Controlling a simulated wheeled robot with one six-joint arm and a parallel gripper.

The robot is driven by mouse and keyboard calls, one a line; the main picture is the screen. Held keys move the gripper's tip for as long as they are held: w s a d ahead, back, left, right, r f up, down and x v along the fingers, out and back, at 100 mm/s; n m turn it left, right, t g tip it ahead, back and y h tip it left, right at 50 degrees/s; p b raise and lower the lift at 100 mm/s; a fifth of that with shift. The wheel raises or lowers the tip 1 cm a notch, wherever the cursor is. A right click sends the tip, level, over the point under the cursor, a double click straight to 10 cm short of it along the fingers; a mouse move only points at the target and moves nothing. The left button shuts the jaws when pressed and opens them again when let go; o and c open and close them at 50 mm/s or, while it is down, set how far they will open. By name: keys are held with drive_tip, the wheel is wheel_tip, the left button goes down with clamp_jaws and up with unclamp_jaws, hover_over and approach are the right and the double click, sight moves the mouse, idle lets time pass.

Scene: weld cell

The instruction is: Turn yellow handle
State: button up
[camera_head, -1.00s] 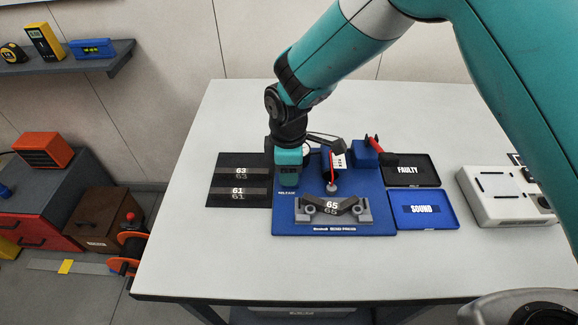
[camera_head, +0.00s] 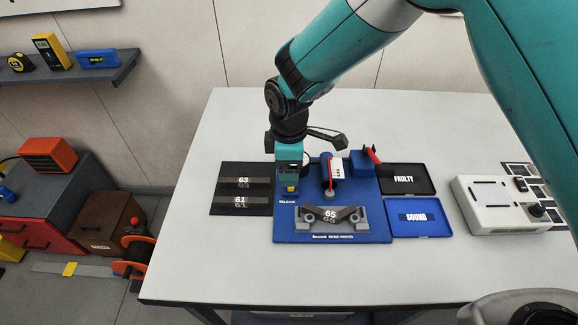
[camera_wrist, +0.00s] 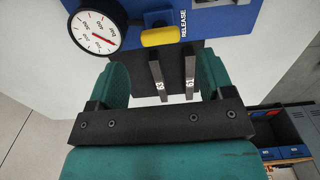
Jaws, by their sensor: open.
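The yellow handle (camera_head: 291,189) shows just below my gripper (camera_head: 289,174), beside the RELEASE label at the left side of the blue press board (camera_head: 300,232). In the wrist view the yellow handle (camera_wrist: 163,37) lies crosswise beyond the gap between the fingers of my gripper (camera_wrist: 163,72). The fingers are spread, with nothing between them, and appear apart from the handle. A round dial gauge (camera_wrist: 96,32) with a red needle sits beside the handle in the wrist view. A bent strip marked 65 (camera_head: 331,213) rests on the grey supports of the board.
A dark mat (camera_head: 226,190) with strips 63 and 61 lies left of the board. The FAULTY tray (camera_head: 407,191) and SOUND tray (camera_head: 418,231) stand right of it. A red-white cylinder (camera_head: 331,172) and a dark-ended lever (camera_head: 326,136) stand near my gripper. The front tabletop is clear.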

wheel_tip(320, 180, up, 4)
drive_tip(key=shift+s+f+p, duration=0.15)
drive_tip(key=shift+f+p, duration=0.05)
drive_tip(key=shift+p, duration=0.6)
drive_tip(key=s+d+r+m+y, duration=0.2)
drive_tip(key=s+d+r+m, duration=0.3)
drive_tip(key=r, duration=0.4)
drive_tip(key=s+d+r+m+y, duration=0.1)
drive_tip(key=s+d+r+m, duration=0.2)
drive_tip(key=s+d+r, duration=0.5)
drive_tip(key=s+d+r+m+y, duration=0.1)
drive_tip(key=s+d+r+m, duration=0.1)
drive_tip(key=s, duration=0.6)
wheel_tip(320, 180, up, 2)
drive_tip(key=shift+d+m, duration=0.2)
drive_tip(key=shift+m, duration=0.4)
